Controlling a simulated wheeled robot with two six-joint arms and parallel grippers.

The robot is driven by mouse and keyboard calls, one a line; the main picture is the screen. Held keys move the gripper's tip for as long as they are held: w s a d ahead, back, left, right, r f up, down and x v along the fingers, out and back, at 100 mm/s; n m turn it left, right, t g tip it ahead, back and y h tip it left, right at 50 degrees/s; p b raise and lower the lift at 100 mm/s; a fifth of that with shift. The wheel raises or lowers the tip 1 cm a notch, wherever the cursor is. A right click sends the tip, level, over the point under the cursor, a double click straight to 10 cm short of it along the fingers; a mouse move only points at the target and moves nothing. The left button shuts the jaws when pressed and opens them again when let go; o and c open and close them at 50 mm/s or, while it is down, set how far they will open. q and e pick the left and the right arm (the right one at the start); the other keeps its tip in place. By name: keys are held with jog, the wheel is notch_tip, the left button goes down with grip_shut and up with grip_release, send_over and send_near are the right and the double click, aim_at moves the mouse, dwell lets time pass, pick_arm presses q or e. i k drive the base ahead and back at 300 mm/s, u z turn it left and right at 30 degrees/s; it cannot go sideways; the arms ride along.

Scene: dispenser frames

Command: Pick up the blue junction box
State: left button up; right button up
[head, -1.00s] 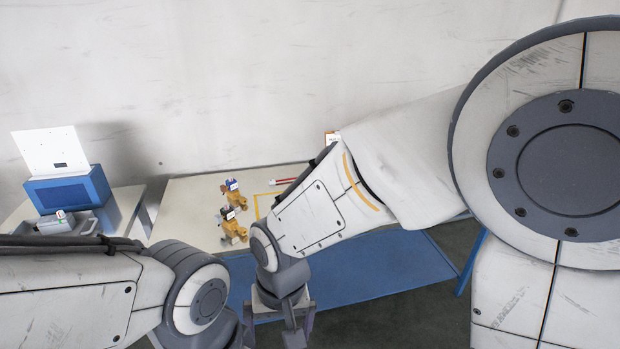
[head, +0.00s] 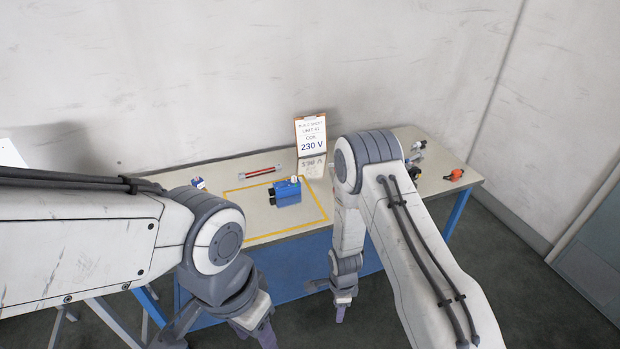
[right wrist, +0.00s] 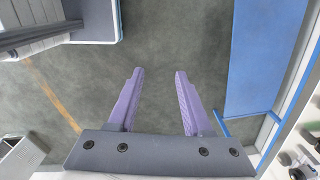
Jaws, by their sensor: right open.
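The blue junction box (head: 287,194) stands on the table inside a yellow outline, in the middle of the head view. A small white piece shows on its top. My right gripper (head: 340,316) hangs over the floor in front of the table, to the right of the box and apart from it. In the right wrist view my right gripper (right wrist: 159,73) is open and empty, with both purple fingers spread above bare floor. My left gripper (head: 220,336) is low at the left, cut by the picture's bottom edge. The box is not visible in the right wrist view.
The table (head: 232,176) stands against the wall. A red bar (head: 262,172) lies behind the box. A 230 V sign (head: 311,137) stands behind it to the right. An orange part (head: 454,175) lies near the table's right end. My right arm hides some of the tabletop.

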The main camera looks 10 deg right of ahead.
aim_at(284, 188)
jog(key=z, duration=0.3)
jog(key=i, duration=1.2)
jog(key=u, duration=0.4)
jog(key=i, duration=1)
jog(key=u, duration=0.35)
